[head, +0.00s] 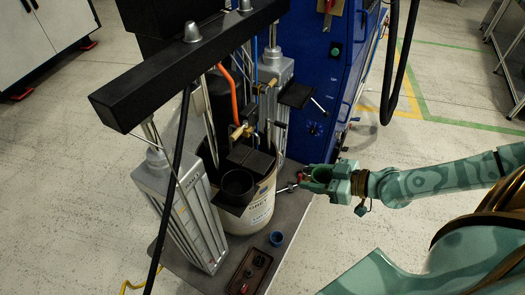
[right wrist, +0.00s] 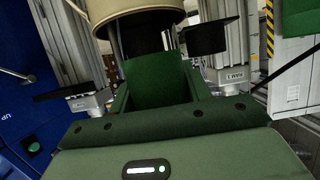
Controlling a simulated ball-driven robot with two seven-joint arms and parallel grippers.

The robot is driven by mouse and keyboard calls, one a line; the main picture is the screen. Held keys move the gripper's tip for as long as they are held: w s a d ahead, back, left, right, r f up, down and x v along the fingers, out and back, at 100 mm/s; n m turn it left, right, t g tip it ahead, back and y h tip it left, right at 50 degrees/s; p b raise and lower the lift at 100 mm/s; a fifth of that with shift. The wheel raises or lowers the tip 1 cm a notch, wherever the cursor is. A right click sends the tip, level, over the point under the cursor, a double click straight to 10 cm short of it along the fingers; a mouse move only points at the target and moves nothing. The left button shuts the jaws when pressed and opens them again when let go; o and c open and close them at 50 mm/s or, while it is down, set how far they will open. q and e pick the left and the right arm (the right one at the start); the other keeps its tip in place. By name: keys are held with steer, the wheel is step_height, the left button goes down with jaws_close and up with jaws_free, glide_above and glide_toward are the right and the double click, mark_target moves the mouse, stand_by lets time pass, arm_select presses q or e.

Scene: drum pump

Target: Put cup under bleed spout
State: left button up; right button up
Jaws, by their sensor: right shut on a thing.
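My right gripper (head: 318,176) is right of the cream drum (head: 262,205), at the height of its upper side. It is shut on what looks like a small green cup, open at the top and close in colour to the fingers. In the right wrist view a green face (right wrist: 160,80) fills the gap between the fingers. A thin silver fitting (head: 287,188) sticks out from the drum toward the gripper, with a red part (head: 303,176) at the fingertips. This may be the bleed spout; I cannot tell whether it touches the cup. My left gripper is not in view.
A black crossbar (head: 180,65) spans two silver columns (head: 178,210). A dark round cup-like part (head: 238,184) sits at the drum's front. A blue cabinet (head: 322,85) stands behind; hoses hang nearby.

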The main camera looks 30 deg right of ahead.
steer(key=w+a+r, duration=0.2)
steer(key=w, duration=0.1)
steer(key=p, duration=0.3)
glide_toward(253, 159)
steer(key=w, duration=0.1)
steer(key=w+a, duration=0.2)
steer(key=shift+w+a+r, duration=0.2)
steer(key=shift+w+r, duration=0.05)
steer(key=shift+w, duration=0.1)
steer(key=shift+w+a+f, duration=0.1)
steer(key=shift+w+a, duration=0.05)
steer(key=shift+w, duration=0.1)
steer(key=w+a, duration=0.1)
steer(key=w, duration=0.1)
steer(key=w+a, duration=0.1)
steer(key=w, duration=0.1)
steer(key=shift+a+p, duration=0.2)
steer(key=shift+p, duration=0.2)
steer(key=shift+s+f, duration=0.15)
steer(key=shift+f, duration=0.3)
steer(key=shift+d, duration=0.15)
